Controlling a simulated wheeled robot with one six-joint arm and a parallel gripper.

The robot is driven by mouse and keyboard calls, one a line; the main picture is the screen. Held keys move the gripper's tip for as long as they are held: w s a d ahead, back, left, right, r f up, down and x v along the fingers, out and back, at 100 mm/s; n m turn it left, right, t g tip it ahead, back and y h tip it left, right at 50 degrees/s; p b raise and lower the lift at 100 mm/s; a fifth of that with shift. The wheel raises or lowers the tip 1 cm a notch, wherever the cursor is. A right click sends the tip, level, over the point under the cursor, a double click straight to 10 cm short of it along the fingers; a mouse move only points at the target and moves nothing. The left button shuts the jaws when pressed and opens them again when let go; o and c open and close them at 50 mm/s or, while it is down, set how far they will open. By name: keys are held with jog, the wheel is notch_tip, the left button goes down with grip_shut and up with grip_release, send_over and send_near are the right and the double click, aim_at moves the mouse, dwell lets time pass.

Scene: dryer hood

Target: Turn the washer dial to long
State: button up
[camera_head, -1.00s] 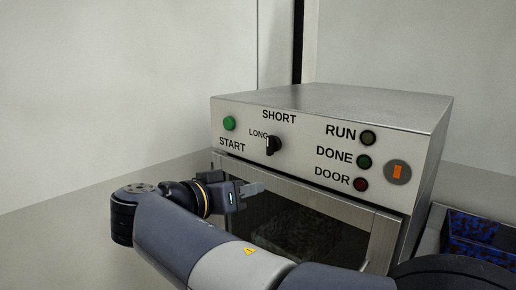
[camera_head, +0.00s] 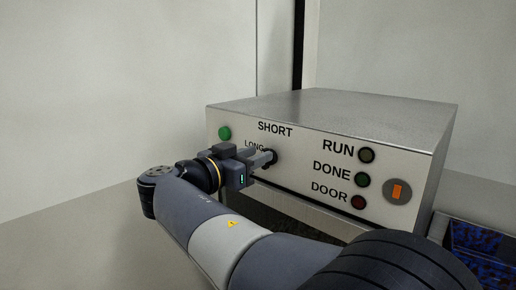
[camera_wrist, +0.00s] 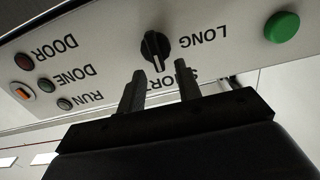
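The dial is a black knob (camera_head: 273,156) on the pale front panel, below SHORT and beside LONG. In the wrist view, where the labels are inverted, the dial (camera_wrist: 155,46) has a raised ridge with a white line, running roughly up and down the picture. My gripper (camera_head: 264,160) is at the panel, its fingertips close to the dial and partly covering it. In the wrist view my gripper (camera_wrist: 160,80) is open, with its two fingers apart and the dial just beyond the gap. I cannot tell whether either finger touches it.
A green button (camera_head: 224,133) is left of the dial; its START label is hidden behind my gripper. RUN, DONE and DOOR lamps (camera_head: 362,180) and an orange switch (camera_head: 398,191) are at the right. A blue-lined bin (camera_head: 480,240) stands right of the machine.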

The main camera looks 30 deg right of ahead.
jog(key=shift+w+d, duration=0.25)
jog(key=shift+d, duration=0.45)
grip_shut()
